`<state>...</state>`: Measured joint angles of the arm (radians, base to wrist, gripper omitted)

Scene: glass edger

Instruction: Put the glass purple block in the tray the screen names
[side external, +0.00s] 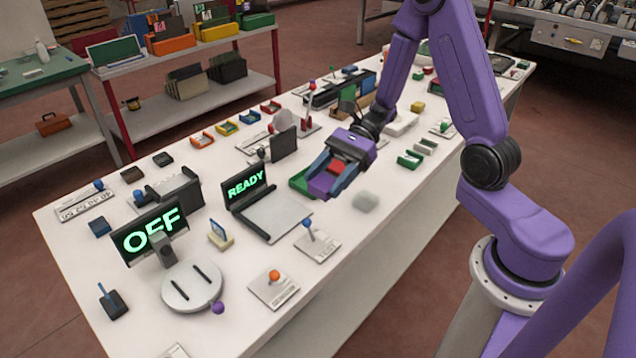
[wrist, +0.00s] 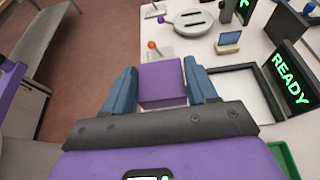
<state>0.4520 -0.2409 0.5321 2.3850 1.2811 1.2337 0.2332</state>
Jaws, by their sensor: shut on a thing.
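My gripper (side external: 335,178) is shut on a purple block (wrist: 163,84), held between blue fingers above the white table. In the wrist view the block has a purple top and a paler lower edge. A READY screen (side external: 246,187) stands behind a flat pale plate (side external: 278,217), left of my gripper. An OFF screen (side external: 150,232) stands farther left. Neither readable screen names a tray. A green tray (side external: 299,182) is partly hidden behind my gripper.
A round slotted disc (side external: 191,286) and knobbed levers (side external: 310,229) occupy the near left.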

